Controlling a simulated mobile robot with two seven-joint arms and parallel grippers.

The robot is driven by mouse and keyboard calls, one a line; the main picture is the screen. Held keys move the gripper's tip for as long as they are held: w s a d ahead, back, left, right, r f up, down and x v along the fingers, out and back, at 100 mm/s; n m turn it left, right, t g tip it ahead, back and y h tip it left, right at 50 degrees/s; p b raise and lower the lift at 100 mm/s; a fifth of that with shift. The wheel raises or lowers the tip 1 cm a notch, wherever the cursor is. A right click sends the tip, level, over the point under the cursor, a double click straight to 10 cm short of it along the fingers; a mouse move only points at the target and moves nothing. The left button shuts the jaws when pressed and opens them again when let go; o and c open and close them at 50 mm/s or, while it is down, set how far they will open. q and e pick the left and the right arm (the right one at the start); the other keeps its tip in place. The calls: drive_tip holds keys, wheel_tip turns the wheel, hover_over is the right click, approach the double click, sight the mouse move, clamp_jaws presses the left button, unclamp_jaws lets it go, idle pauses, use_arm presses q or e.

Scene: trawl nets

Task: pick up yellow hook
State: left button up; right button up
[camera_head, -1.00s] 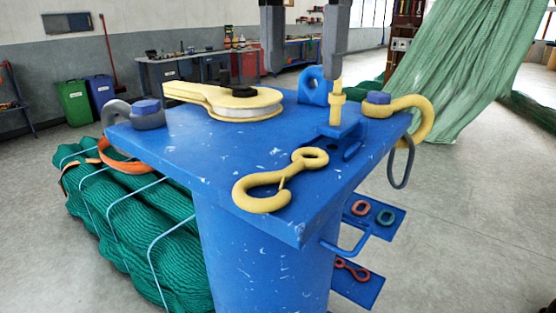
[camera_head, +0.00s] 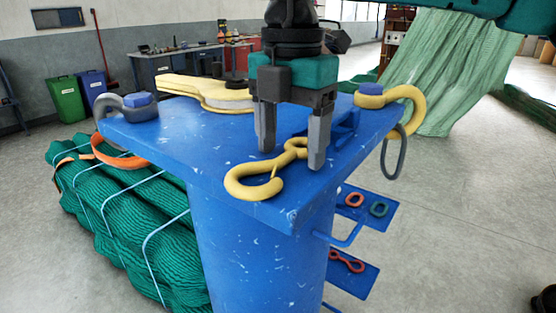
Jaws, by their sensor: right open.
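The yellow hook (camera_head: 258,168) lies flat on the blue table top (camera_head: 215,150), near its front corner. Its open curved end points left and its eye end points right and back. My right gripper (camera_head: 291,158) comes down from above with its jaws open. Its two grey fingers stand on either side of the hook's eye end, the right finger just right of the eye. Whether the fingers touch the hook or the table top I cannot tell. My left gripper is not in view.
A grey shackle (camera_head: 125,108) sits at the left corner, and a yellow shackle (camera_head: 405,98) with a hanging grey ring (camera_head: 394,152) at the right. Blue side shelves (camera_head: 372,212) hold small links. A bundled green net (camera_head: 130,225) lies left.

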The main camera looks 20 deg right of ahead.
drive_tip(key=shift+c, duration=0.2)
clamp_jaws()
idle(0.4)
idle(0.3)
